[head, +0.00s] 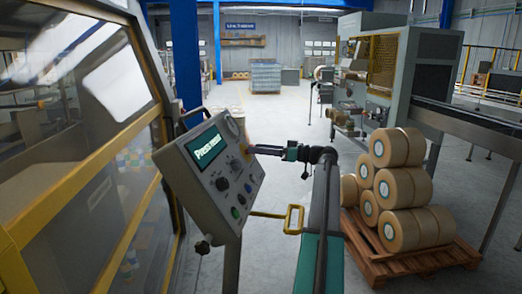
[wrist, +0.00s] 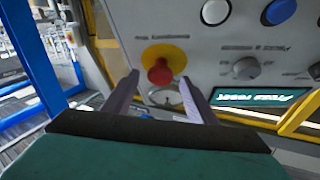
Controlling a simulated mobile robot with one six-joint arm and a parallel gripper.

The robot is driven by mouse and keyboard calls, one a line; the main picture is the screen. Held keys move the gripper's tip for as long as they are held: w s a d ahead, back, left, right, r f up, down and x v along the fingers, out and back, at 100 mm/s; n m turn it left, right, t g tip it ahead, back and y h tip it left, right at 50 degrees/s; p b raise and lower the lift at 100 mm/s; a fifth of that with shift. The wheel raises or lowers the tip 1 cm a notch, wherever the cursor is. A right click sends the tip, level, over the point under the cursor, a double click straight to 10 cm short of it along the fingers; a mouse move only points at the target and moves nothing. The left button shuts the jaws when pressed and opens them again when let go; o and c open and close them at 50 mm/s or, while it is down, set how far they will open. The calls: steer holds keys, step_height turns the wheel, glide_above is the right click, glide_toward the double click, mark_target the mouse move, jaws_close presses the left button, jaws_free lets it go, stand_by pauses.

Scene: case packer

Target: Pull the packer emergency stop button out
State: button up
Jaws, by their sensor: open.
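The red emergency stop button (wrist: 160,72) sits on a round yellow plate (wrist: 168,51) on the grey control panel (wrist: 212,52), which shows upside down in the wrist view. My gripper (wrist: 160,77) is open, with one finger on each side of the button in that view. Whether the fingers touch it, I cannot tell. In the head view my gripper (head: 252,150) reaches from the right to the right edge of the tilted panel (head: 190,182). The button cannot be made out there.
The panel also carries a lit green display (head: 207,147), a dial and several knobs and buttons. A yellow-framed machine guard (head: 85,190) stands at left. A yellow handle (head: 294,219) is below my arm. Rolls (head: 402,190) are stacked on a wooden pallet (head: 425,262) at right.

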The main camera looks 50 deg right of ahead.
steer(key=shift+s, duration=0.1)
steer(key=b+v, duration=0.4)
steer(key=v, duration=0.9)
steer(key=shift+s+d+b, duration=0.2)
steer(key=shift+s+b, duration=0.1)
steer(key=shift+b, duration=0.05)
steer(key=shift+s, duration=0.1)
